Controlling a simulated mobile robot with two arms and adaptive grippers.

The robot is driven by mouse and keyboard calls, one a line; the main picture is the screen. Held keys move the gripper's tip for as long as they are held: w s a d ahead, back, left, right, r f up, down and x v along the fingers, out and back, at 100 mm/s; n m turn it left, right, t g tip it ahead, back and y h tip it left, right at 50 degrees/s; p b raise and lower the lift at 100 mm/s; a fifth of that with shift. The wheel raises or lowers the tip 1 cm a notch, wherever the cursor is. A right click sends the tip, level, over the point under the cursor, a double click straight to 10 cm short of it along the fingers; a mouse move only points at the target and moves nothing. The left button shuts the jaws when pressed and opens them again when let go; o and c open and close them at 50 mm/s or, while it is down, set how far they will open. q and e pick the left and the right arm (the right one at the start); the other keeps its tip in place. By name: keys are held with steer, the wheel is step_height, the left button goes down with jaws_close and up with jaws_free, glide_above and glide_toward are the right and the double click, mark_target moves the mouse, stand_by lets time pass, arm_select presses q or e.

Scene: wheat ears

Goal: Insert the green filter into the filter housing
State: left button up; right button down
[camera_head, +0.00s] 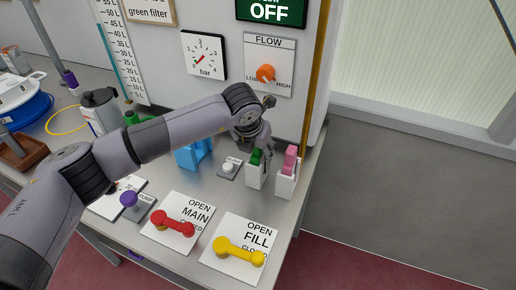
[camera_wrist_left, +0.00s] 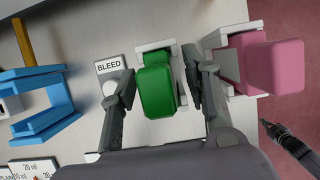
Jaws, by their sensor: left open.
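The green filter (camera_head: 256,157) stands in a white holder (camera_head: 256,177) near the right end of the bench. In the left wrist view, the green filter (camera_wrist_left: 156,92) lies between the two spread fingers of my left gripper (camera_wrist_left: 160,68). This gripper (camera_head: 256,150) is open and low over the filter, with a gap visible beside it. A blue open-sided bracket, which looks like the filter housing (camera_head: 190,158), stands to the left; it also shows in the left wrist view (camera_wrist_left: 35,135). A dark arm tip, apparently my right gripper (camera_wrist_left: 290,142), is at the right edge there, its jaws unclear.
A pink filter (camera_head: 290,158) in its own white holder (camera_head: 287,184) stands close on the right. A BLEED button (camera_head: 228,168) lies between the blue bracket and the green filter. Red (camera_head: 173,223) and yellow (camera_head: 238,250) valve handles are in front. The panel wall rises behind.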

arm_select(q)
steer(key=shift+c, duration=0.5)
jaws_close()
steer(key=shift+c, duration=2.4)
jaws_free()
jaws_close()
steer(key=shift+r, duration=0.65)
steer(key=shift+c, duration=0.5)
jaws_free()
jaws_close()
